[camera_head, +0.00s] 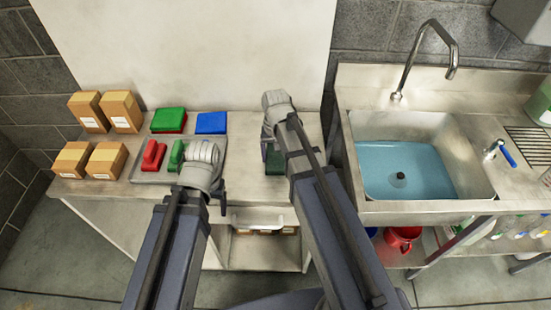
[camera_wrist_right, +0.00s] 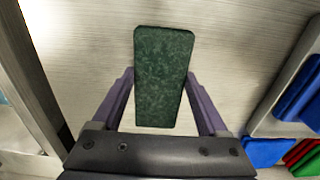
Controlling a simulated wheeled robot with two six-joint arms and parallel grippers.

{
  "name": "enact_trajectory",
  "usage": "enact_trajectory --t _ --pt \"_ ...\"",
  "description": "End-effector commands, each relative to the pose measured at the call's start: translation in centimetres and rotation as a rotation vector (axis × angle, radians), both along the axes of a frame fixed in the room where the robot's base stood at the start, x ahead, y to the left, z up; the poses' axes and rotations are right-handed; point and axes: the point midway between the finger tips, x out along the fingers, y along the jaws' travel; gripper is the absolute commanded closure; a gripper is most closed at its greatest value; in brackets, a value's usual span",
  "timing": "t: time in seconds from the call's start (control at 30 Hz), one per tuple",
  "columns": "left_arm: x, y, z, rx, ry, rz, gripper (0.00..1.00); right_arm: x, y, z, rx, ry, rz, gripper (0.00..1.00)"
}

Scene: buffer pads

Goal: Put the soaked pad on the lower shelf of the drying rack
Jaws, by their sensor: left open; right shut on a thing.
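A dark green, speckled pad (camera_wrist_right: 163,80) is between the fingers of my right gripper (camera_wrist_right: 160,76), which is shut on it. In the head view the pad (camera_head: 274,163) is partly hidden by my right arm, above the right part of the metal table. My left gripper (camera_head: 221,203) is open by the table's front edge, mostly hidden behind its own wrist. I cannot make out a drying rack for certain in the head view.
Cardboard boxes (camera_head: 120,110) are at the far left. A sink (camera_head: 355,205) with water is at the right. The tabletop (camera_head: 245,150) between tray and right arm is clear.

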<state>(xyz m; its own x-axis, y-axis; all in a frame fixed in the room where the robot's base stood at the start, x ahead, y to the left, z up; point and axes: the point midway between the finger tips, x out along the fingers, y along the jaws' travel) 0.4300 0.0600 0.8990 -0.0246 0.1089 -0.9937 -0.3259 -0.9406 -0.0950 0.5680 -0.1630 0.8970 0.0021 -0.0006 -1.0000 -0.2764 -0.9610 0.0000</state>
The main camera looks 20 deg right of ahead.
Motion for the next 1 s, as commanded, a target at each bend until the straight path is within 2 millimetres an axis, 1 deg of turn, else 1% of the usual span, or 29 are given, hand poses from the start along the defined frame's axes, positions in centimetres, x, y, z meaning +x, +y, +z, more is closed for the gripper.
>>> enact_trajectory --t 0.1,0.27,0.3,0.47,0.77,0.87,1.0 --pt "0.0 0.0 0.1 0.0 0.0 0.0 0.27 0.0 0.0 0.1 0.0 0.0 0.0 0.79" --pt "0.0 0.0 -0.4 0.0 0.0 0.0 0.27 0.0 0.0 -0.4 0.0 0.0 0.0 0.79" --pt "0.0 0.0 -0.2 0.0 0.0 0.0 0.27 0.0 0.0 -0.2 0.0 0.0 0.0 0.19" --pt "0.0 0.0 -0.2 0.0 0.0 0.0 0.27 0.0 0.0 -0.2 0.0 0.0 0.0 0.01" --pt "0.0 0.0 -0.1 0.0 0.0 0.0 0.27 0.0 0.0 0.0 0.0 0.0 0.0 0.0" --pt "0.0 0.0 0.3 0.0 0.0 0.0 0.27 0.0 0.0 0.3 0.0 0.0 0.0 0.0" --pt "0.0 0.0 1.3 0.0 0.0 0.0 0.27 0.0 0.0 1.3 0.0 0.0 0.0 0.0"
